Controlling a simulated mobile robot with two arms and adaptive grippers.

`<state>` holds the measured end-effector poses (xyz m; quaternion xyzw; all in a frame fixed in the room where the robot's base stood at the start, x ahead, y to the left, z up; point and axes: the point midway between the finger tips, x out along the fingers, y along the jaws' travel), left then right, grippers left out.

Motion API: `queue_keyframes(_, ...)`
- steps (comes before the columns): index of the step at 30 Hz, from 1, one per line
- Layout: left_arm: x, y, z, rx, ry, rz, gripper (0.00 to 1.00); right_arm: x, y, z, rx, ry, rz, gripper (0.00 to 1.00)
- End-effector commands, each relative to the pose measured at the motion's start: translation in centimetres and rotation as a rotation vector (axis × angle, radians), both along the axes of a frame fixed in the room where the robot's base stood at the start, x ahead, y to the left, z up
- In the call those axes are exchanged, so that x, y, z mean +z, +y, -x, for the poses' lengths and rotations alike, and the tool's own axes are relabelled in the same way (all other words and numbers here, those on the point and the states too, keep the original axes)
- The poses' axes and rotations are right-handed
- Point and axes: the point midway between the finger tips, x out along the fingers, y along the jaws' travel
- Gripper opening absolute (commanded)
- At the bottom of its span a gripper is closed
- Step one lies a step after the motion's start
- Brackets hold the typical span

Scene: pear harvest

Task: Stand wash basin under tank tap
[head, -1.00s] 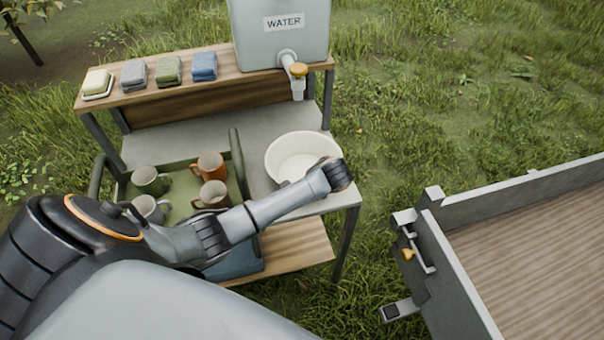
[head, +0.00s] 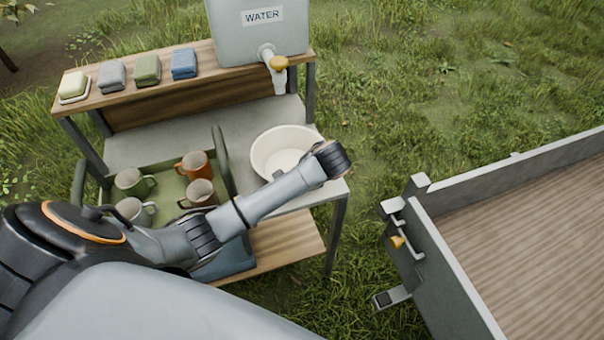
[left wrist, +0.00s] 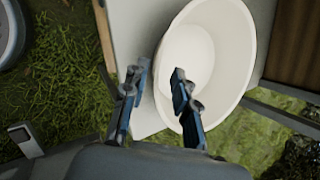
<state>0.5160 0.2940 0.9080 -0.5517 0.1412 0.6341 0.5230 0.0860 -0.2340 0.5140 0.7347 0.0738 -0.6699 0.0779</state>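The white wash basin (head: 262,160) stands upright on the grey counter, near its right end. The grey water tank (head: 235,38) stands on the raised wooden shelf behind. Its tap (head: 279,75), with a yellow knob, hangs over the back of the counter, and the basin sits in front of it. My left arm reaches over the counter to the basin's right side; its fingers are hidden in the head view. In the left wrist view my left gripper (left wrist: 157,74) is open, one finger over the basin's inside (left wrist: 190,45) and one outside its rim. My right gripper is not in view.
A green tray (head: 170,188) with several mugs stands left of the basin; its upright handle (head: 222,160) is close to my arm. Soap (head: 74,86) and folded cloths (head: 147,70) lie on the upper shelf. A wood-floored cart bed (head: 530,240) is at right. Grass lies between.

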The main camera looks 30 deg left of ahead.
Motion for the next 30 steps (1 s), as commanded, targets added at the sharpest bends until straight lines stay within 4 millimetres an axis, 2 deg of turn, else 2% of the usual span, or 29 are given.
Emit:
queue_keyframes(6,3.6,-2.3,0.6,-0.001,-0.003,0.002,0.28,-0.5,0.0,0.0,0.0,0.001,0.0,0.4)
queue_keyframes(13,5.4,-3.3,1.0,0.0,-0.001,-0.001,0.28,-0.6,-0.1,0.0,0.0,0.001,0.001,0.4)
queue_keyframes(23,5.1,-3.8,0.9,-0.007,-0.023,0.023,0.28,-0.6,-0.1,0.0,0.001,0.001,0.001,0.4)
queue_keyframes(26,3.9,-5.6,0.3,-0.028,-0.108,0.108,0.28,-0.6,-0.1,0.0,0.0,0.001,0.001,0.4)
queue_keyframes(30,2.4,-9.3,-1.0,-0.045,-0.297,0.297,0.28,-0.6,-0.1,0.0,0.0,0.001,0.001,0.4)
